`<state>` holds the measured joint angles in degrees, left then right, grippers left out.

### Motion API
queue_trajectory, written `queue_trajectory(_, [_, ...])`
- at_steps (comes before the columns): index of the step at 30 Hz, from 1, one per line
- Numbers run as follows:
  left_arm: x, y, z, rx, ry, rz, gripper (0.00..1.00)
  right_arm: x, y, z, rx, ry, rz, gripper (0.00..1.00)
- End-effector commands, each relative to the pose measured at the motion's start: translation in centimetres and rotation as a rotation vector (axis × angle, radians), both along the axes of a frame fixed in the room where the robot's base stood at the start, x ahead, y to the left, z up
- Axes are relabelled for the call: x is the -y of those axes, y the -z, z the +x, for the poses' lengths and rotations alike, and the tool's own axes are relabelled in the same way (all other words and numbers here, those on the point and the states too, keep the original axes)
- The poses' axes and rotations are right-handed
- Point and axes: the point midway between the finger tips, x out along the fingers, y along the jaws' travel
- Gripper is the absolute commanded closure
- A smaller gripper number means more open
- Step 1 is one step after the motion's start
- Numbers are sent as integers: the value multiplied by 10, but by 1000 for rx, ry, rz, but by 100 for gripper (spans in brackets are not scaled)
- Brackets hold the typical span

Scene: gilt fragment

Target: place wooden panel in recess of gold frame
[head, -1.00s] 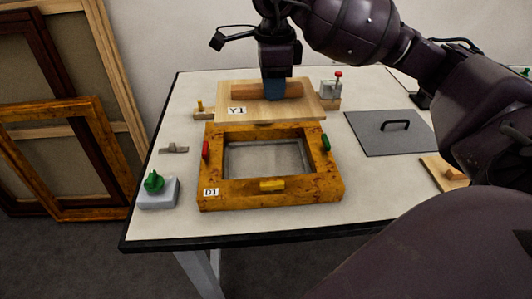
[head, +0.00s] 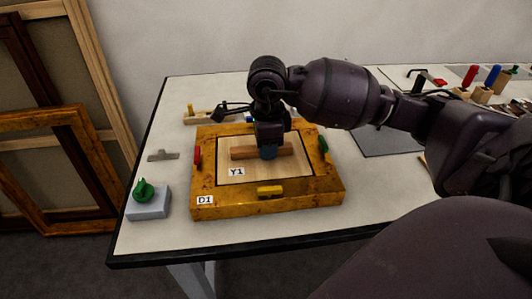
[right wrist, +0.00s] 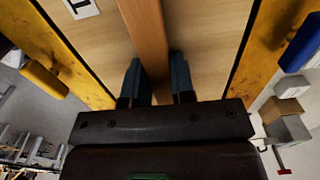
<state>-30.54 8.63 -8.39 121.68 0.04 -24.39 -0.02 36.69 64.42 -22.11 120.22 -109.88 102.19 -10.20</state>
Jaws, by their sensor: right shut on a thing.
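The gold frame (head: 330,186), labelled D1, lies flat on the white table. The pale wooden panel (head: 285,184), labelled Y1, lies within the frame's opening, with thin dark gaps along its edges. Whether it rests fully on the recess floor I cannot tell. My right gripper (head: 268,152) is shut on the brown wooden bar handle on top of the panel. The right wrist view shows both blue fingertips (right wrist: 155,80) on either side of the bar, with panel (right wrist: 210,50) around it and gold frame (right wrist: 268,40) beyond. My left gripper is out of view.
Red (head: 197,155), green (head: 323,145) and yellow (head: 270,190) tabs sit on the frame. A grey box with a green knob (head: 146,198) stands left, near a small metal piece (head: 163,155). A grey plate (head: 385,142) lies right. Picture frames lean at far left.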

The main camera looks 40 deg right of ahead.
Motion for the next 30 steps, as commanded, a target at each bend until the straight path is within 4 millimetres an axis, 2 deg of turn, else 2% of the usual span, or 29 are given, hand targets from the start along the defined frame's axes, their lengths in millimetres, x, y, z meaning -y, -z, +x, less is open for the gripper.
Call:
queue_trajectory(1, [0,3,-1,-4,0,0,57,-1,11,0,-7,0,2,100])
queue_trajectory(4, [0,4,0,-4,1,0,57,0,22,0,-5,0,1,100])
queue_trajectory(17, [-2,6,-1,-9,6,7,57,0,26,0,-2,-1,0,100])
queue_trajectory(18, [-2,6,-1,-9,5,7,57,0,25,0,-2,-1,0,71])
queue_trajectory(22, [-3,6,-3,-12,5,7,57,0,25,0,-2,0,0,51])
queue_trajectory(30, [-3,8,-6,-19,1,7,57,0,24,0,-1,0,0,51])
